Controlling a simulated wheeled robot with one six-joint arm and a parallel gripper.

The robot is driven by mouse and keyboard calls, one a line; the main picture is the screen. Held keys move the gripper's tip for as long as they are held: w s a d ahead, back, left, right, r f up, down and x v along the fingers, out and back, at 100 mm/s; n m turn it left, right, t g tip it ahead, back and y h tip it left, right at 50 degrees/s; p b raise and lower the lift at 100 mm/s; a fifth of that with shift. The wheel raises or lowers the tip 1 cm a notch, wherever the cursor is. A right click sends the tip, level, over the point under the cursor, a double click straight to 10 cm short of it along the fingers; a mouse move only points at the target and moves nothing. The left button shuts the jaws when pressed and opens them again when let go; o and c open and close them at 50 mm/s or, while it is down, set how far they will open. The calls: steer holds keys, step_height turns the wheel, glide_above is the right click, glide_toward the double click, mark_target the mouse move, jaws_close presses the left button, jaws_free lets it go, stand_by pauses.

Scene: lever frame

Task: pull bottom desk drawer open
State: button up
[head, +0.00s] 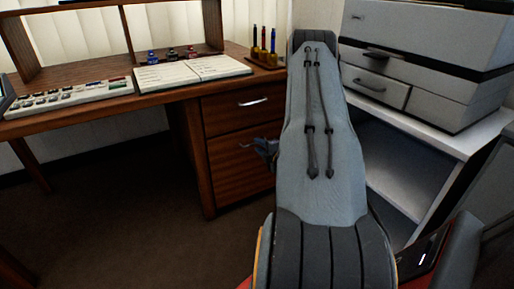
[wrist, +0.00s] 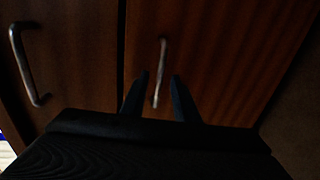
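The wooden desk has a top drawer (head: 228,112) with a silver handle (head: 253,102) and a bottom drawer (head: 232,172) below it. Both drawers look shut. In the wrist view the picture is turned, and the bottom drawer's bar handle (wrist: 161,72) stands near the middle. The top drawer's handle (wrist: 27,65) is at the left. My gripper (wrist: 160,82) is open, its two dark fingers on either side of the bottom handle in the picture. I cannot tell whether they reach around it. In the head view my gripper (head: 266,150) is at the bottom drawer's front, partly hidden by my arm.
A white shelf unit (head: 408,172) with a grey printer (head: 420,65) stands right of my arm. The floor (head: 130,220) before the desk is clear.

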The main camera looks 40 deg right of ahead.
steer(key=shift+x, duration=0.95)
steer(key=shift+c, duration=0.5)
jaws_close()
steer(key=shift+a, duration=0.1)
